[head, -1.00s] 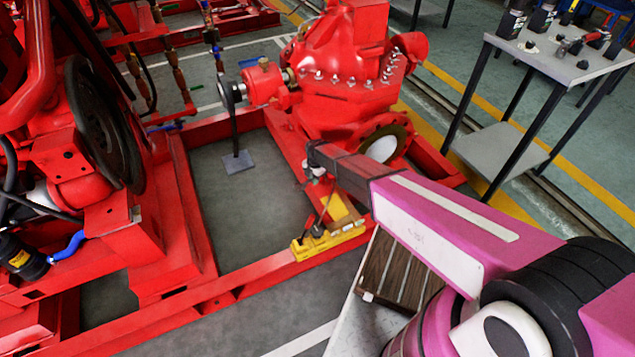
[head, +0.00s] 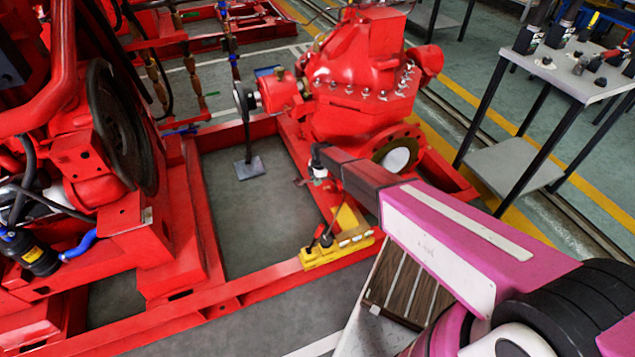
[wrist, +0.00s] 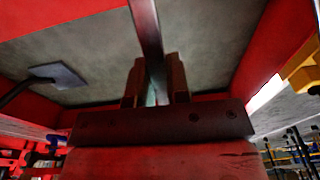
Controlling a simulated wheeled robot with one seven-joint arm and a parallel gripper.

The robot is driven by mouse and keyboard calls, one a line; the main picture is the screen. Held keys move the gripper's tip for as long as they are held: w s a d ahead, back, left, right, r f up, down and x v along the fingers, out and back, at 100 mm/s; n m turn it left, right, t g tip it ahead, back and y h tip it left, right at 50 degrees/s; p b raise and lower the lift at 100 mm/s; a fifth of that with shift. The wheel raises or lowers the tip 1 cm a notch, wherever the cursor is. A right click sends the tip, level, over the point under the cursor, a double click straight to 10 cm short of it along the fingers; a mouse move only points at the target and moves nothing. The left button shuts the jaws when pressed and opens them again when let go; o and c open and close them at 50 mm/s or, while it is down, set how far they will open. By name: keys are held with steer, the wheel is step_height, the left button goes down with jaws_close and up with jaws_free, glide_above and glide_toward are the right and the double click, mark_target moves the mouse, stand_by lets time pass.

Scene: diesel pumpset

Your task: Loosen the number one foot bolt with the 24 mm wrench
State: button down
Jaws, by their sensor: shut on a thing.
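In the wrist view, my gripper (wrist: 155,88) is shut on a flat grey metal bar, the wrench (wrist: 147,30). The bar runs away from the fingers to the top edge, so its far end is out of view. In the head view, my gripper (head: 320,172) is low beside the red pump (head: 355,95), over the inner edge of the red base frame (head: 305,155). The wrench is too small to make out there. I cannot pick out the number one foot bolt in either view, or tell whether the wrench touches anything.
A yellow holder (head: 340,252) with small tools sits on the frame's near rail. A grey plate with an upright rod (head: 250,168) stands inside the frame. A metal table (head: 575,75) with bottles is at right. The engine flywheel (head: 122,125) is at left.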

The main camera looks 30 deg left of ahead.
steer(key=shift+f, duration=0.7)
steer(key=shift+r, duration=0.1)
